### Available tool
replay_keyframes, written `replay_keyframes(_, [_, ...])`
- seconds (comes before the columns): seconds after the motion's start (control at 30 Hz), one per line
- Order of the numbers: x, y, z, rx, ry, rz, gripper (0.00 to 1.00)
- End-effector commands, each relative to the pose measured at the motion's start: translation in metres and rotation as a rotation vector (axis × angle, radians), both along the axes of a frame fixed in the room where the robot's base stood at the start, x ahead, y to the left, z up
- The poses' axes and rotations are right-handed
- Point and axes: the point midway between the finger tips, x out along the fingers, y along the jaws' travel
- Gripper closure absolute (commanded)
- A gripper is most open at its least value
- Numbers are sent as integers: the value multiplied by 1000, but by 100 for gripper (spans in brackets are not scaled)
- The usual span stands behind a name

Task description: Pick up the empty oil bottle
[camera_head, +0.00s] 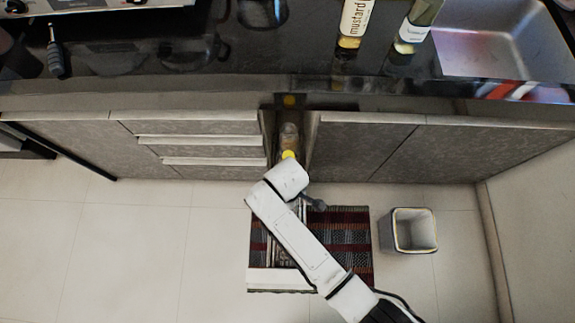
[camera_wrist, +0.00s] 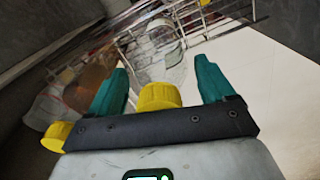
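In the wrist view, my gripper (camera_wrist: 162,66) is open, with its teal fingers wide apart. A yellow cap (camera_wrist: 158,95) sits between the fingers, with gaps on both sides. A clear bottle body (camera_wrist: 160,48) shows beyond it; it looks empty, but I cannot tell for certain that the cap belongs to it. A second yellow cap (camera_wrist: 56,134) is left of the gripper, near a brownish bottle (camera_wrist: 86,92). In the head view, a bottle (camera_head: 289,135) with a yellow cap stands in the narrow cabinet opening. My arm hides the gripper there.
A wire rack (camera_wrist: 215,22) surrounds the bottles, between cabinet walls. The pulled-out rack's white front (camera_head: 280,279) is over a striped rug (camera_head: 345,235). A bin (camera_head: 412,231) stands to the right. Two bottles, one labelled mustard (camera_head: 354,20), stand on the dark counter. The floor at left is clear.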

Motion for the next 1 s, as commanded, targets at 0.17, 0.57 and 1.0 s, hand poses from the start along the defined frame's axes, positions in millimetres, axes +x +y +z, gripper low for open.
replay_keyframes(0.17, [0,0,0,0,0,0,35])
replay_keyframes(0.57, [0,0,0,0,0,0,73])
replay_keyframes(1.0, [0,0,15,1,-1,0,80])
